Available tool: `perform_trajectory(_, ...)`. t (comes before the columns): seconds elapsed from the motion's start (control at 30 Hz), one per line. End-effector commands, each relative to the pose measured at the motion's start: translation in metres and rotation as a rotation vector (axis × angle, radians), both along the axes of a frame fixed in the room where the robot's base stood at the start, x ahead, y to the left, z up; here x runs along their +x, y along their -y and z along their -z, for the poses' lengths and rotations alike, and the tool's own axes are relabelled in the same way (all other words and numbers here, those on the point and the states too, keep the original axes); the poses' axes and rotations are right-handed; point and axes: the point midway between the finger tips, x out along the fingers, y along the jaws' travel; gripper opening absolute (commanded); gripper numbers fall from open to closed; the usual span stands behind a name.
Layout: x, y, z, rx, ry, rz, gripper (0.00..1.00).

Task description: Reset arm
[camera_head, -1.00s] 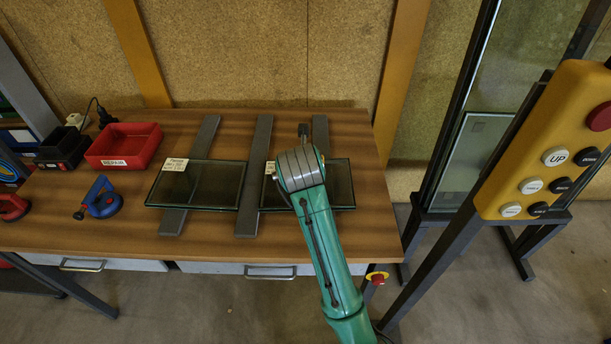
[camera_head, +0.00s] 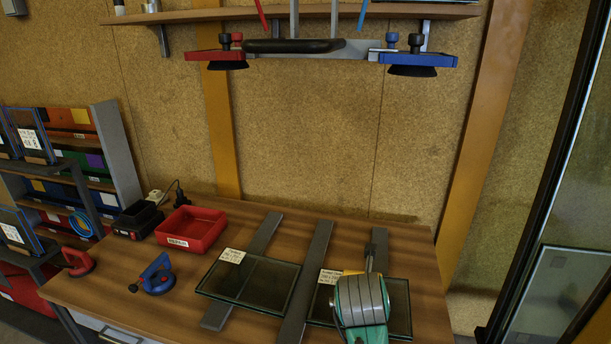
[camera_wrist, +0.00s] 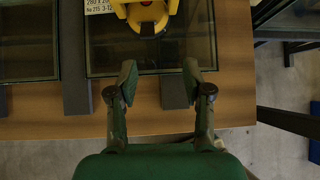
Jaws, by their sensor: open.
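My gripper (camera_wrist: 160,82) is open in the wrist view, with nothing between its two fingers. The fingers are over the bench near the front edge of a glass pane. A yellow tool (camera_wrist: 150,14) with a black ring shows at the top of that view, over the pane, beyond the fingertips. I cannot tell if it touches the glass. In the head view my green arm (camera_head: 361,300) hangs over the right glass pane (camera_head: 398,303) and hides part of it. My fingers are not clear there.
A left glass pane (camera_head: 250,280) lies across grey bars on the wooden bench (camera_head: 120,285). A blue suction lifter (camera_head: 156,278), a red lifter (camera_head: 78,262) and a red bin (camera_head: 190,229) are at left. A shelf (camera_head: 290,14) is above. A glass frame (camera_head: 560,290) stands at right.

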Motion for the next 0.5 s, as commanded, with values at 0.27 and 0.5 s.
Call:
perform_trajectory(0.27,-0.063,0.088,0.048,-0.333,0.036,0.169,0.5)
perform_trajectory(0.5,-0.138,0.152,0.051,-0.727,0.05,0.235,0.5)
